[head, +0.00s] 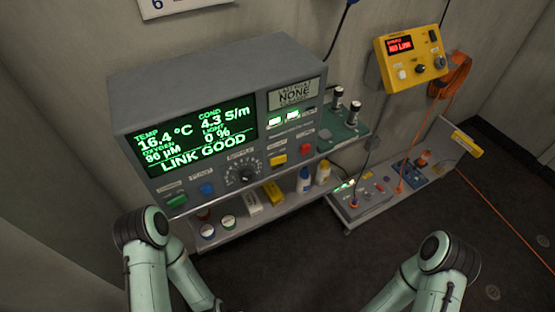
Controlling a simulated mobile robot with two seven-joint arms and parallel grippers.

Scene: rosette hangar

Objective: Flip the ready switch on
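I cannot read a label that marks the ready switch. A yellow box (411,57) on the wall at the upper right shows "NO LINK" in red and carries a dark switch (433,35), a white button (402,74) and a dark knob. A low grey panel (362,203) at the lower right has small controls and green lights. A large grey console (215,75) reads "LINK GOOD" on its green screen (203,138). My two arms show at the bottom left and bottom right, well short of these things. Neither gripper is in view.
A shelf (268,207) under the console holds jars, small boxes and bottles. A green rack (345,132) with dark-capped vials stands at its right. An orange strap (452,78) and cords hang at the right. Dark floor (440,215) lies open at the lower right.

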